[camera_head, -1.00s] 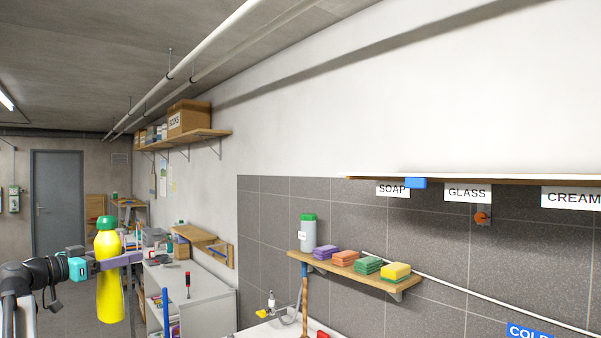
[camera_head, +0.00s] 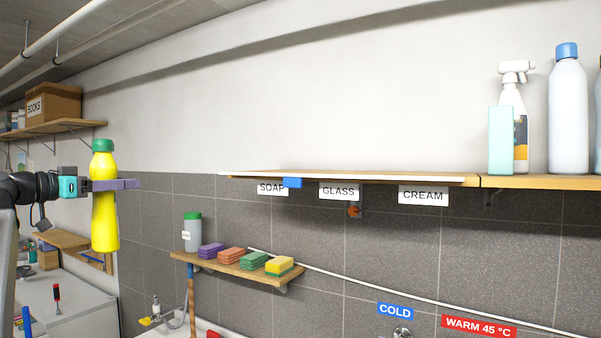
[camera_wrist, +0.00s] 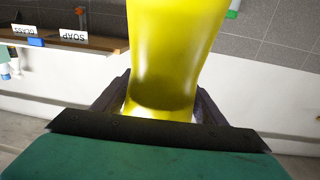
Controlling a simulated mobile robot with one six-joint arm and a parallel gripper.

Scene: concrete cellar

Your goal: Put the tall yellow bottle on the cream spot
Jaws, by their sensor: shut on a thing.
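The tall yellow bottle (camera_head: 104,215) with a green cap is upright in my gripper (camera_head: 115,185), which is shut on it below the cap, at the left of the head view. It fills the upper middle of the wrist view (camera_wrist: 175,50) between the two jaws (camera_wrist: 160,108). The cream spot is marked by a CREAM label (camera_head: 423,195) under the right part of a high wooden shelf (camera_head: 350,179). The shelf's top surface is seen edge-on, so the spot itself is hidden. The bottle is well to the left of the shelf and apart from it.
SOAP (camera_head: 271,188) and GLASS (camera_head: 339,191) labels hang left of CREAM. A blue block (camera_head: 292,183) is at the shelf's front edge. A spray bottle (camera_head: 514,120), a mint box (camera_head: 501,140) and a blue-capped bottle (camera_head: 567,115) stand on the right shelf. A lower shelf (camera_head: 236,268) holds sponges.

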